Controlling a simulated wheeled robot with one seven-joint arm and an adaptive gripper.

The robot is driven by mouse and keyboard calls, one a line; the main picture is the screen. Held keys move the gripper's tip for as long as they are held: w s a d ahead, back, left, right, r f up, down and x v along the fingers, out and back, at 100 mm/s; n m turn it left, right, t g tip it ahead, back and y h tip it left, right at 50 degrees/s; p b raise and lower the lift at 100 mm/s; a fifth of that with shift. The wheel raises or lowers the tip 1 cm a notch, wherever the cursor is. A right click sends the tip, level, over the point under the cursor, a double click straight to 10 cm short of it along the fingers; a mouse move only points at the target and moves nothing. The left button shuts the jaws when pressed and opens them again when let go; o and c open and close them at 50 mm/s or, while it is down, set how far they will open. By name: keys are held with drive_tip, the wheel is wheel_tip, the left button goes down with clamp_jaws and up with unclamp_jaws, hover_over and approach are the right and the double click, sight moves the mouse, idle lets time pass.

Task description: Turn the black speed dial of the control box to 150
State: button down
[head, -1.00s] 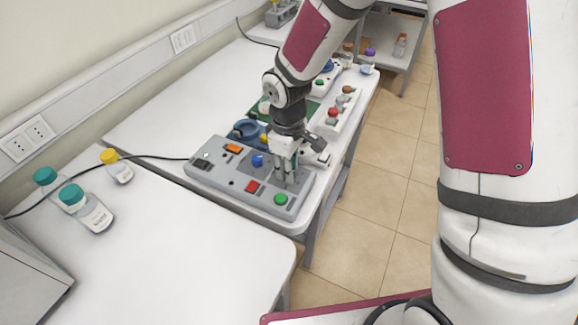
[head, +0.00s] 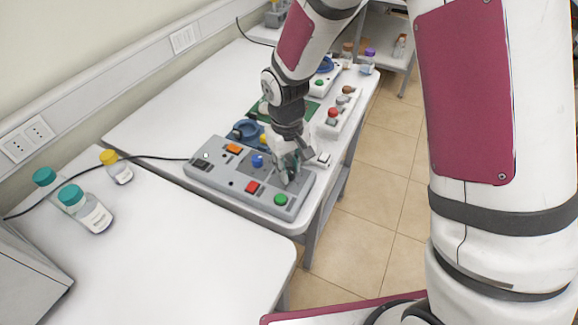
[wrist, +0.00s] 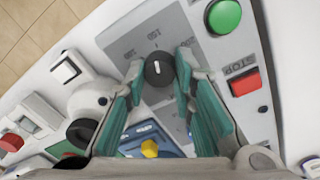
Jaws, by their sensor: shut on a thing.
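The grey control box (head: 215,176) stands near the front edge of the white table in the head view. Its black speed dial (wrist: 158,70) shows in the wrist view, with a short white line running nearly up the picture. The upside-down label above it looks like 150; smaller labels beside it are hard to read. My gripper (head: 287,175) points down at the box's right part, its fingers hiding the dial in the head view. In the wrist view my gripper (wrist: 160,68) has its teal-padded fingers on both sides of the dial, shut on it.
On the box are a green button (head: 281,199), a red stop button (head: 252,187), a blue knob (head: 257,161) and an orange switch (head: 233,148). Other devices stand behind it. Capped bottles (head: 95,213) stand on the table at left. The front table is mostly clear.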

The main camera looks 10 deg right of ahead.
sight(290, 171)
drive_tip(key=c, duration=1.3)
unclamp_jaws()
drive_tip(key=shift+c, duration=0.2)
wheel_tip(290, 171, up, 12)
drive_tip(key=shift+a, duration=0.2)
drive_tip(key=shift+s, duration=0.1)
drive_tip(key=s+d+r+m+t, duration=0.25)
drive_tip(key=s+d+r, duration=0.55)
drive_tip(key=r, duration=0.4)
drive_tip(key=s+d+r+m+t, duration=0.1)
drive_tip(key=s+d+r, duration=0.1)
drive_tip(key=s, duration=0.3)
drive_tip(key=s+d+r+m+t, duration=0.1)
drive_tip(key=s+d+r+t, duration=0.1)
drive_tip(key=s, duration=0.4)
drive_tip(key=shift+s+d, duration=0.15)
drive_tip(key=shift+d, duration=0.55)
